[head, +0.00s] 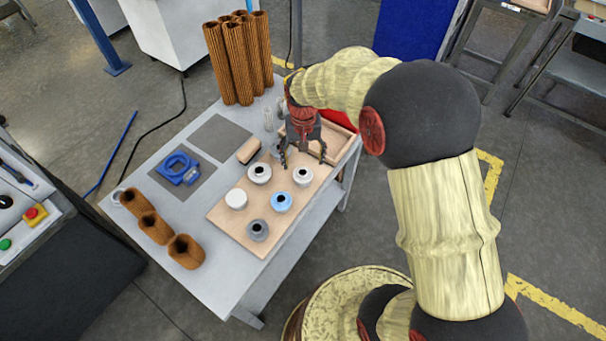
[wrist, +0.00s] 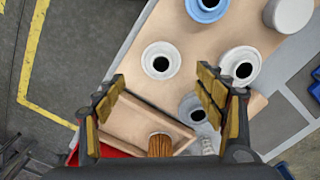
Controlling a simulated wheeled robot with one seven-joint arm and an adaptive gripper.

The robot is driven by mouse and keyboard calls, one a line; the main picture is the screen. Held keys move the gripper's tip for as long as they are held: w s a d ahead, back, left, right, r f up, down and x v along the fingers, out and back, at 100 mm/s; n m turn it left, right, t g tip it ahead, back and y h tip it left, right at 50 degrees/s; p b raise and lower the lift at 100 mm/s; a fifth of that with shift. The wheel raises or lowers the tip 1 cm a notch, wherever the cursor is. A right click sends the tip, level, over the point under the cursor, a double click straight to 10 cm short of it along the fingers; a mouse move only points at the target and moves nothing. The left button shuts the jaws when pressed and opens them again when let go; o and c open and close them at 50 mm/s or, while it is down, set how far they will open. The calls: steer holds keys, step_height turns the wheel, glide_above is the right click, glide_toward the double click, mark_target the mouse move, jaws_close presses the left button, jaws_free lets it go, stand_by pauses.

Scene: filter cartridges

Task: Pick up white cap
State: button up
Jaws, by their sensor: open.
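A white cap with a dark centre hole (head: 303,176) sits on the wooden board (head: 222,219). It also shows in the wrist view (wrist: 161,61), apart from both fingers. A similar pale cap (head: 259,173) sits to its left; it shows right of the fingers in the wrist view (wrist: 240,64). A plain white round piece without a visible hole (head: 236,199) stands further left. My gripper (head: 304,159) is open and empty, above the board just beyond the white cap. In the wrist view its fingers (wrist: 160,79) are spread wide.
A blue cap (head: 281,202) and a grey cap (head: 257,230) are nearby on the board. A wooden tray (head: 341,142) lies behind my gripper; the wrist view shows a brown pleated piece (wrist: 160,145) in it. Brown pleated cartridges (head: 228,65) stand at the back.

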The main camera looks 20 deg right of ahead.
mark_target(303, 172)
steer(key=f+b, duration=0.1)
steer(key=f, duration=0.1)
steer(key=f+b, duration=0.1)
steer(key=f, duration=0.2)
steer(key=shift+s+a+f, duration=0.15)
steer(key=shift+s+f, duration=0.05)
steer(key=c, duration=0.3)
steer(key=c, duration=0.7)
steer(key=shift+r, duration=0.15)
